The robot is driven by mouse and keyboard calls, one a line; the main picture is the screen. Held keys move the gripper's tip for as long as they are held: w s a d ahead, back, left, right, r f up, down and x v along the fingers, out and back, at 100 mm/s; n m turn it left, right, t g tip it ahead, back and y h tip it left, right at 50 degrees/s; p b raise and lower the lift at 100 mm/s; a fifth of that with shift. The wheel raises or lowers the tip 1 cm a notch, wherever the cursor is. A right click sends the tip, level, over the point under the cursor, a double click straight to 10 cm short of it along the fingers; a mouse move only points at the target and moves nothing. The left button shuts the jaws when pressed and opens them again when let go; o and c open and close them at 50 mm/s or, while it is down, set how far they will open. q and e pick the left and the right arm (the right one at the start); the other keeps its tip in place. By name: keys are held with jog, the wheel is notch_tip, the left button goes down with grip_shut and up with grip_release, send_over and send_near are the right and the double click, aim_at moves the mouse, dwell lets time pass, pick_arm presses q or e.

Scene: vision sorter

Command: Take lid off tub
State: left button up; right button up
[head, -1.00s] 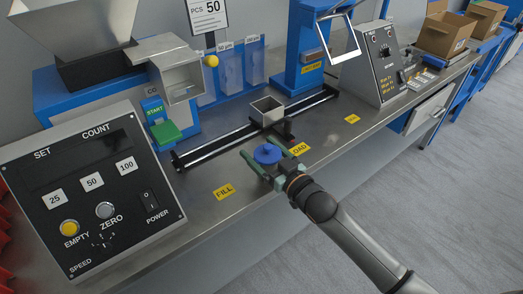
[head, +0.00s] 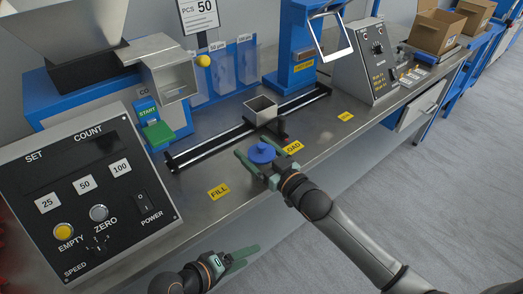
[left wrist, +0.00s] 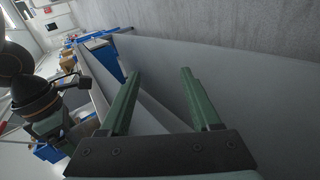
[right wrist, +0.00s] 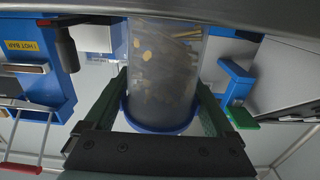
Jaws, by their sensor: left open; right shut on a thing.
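The tub (right wrist: 165,60) is a clear cylinder with small pale and tan parts inside, seen in the right wrist view. Its blue lid (head: 262,153) is on it, and the lid's rim (right wrist: 158,122) also shows in the right wrist view. In the head view the lid hides most of the tub. My right gripper (right wrist: 164,80) is shut on the tub, one finger on each side near the lid. My left gripper (head: 250,257) is low in the head view, in front of the bench and away from the tub. Its fingers (left wrist: 158,70) are apart and empty.
A grey square bin (head: 262,109) sits on the rail (head: 215,143) behind the tub. The yellow FILL label (head: 218,192) lies on bare bench. A control panel (head: 85,200) stands at left, a blue press (head: 296,45) at the back.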

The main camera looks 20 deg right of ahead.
pick_arm(q)
jog(key=d+r+g+h, duration=0.1)
jog(key=d+r+g, duration=0.1)
jog(key=d+r, duration=0.3)
jog(key=w+a+r+n+t+h, duration=0.1)
jog(key=w+r+n, duration=0.2)
jog(key=r+n, duration=0.1)
jog(key=w+a+r+n+h, duration=0.1)
jog(key=w+r+n, duration=0.2)
jog(key=r+n, duration=0.1)
jog(key=w+a+r+n+t, duration=0.1)
jog(key=w+r+n, duration=0.2)
jog(key=r+n, duration=0.1)
jog(key=shift+w+a+r+n+t+h, duration=0.1)
jog(key=shift+w+r+n+t+h, duration=0.2)
jog(key=shift+w+n+h, duration=0.15)
notch_tip(320, 180, up, 3)
jog(key=d+m, duration=0.1)
jog(key=d, duration=0.1)
jog(key=m+y, duration=1.2)
jog(key=m, duration=0.8)
send_near(262, 145)
jog(key=x, duration=0.3)
jog(key=shift+w, duration=0.35)
jog(key=shift+s+x, duration=0.15)
jog(key=shift+x, duration=1.2)
jog(key=shift+s+x, duration=0.1)
jog(key=shift+x, duration=1.25)
jog(key=shift+f, duration=0.1)
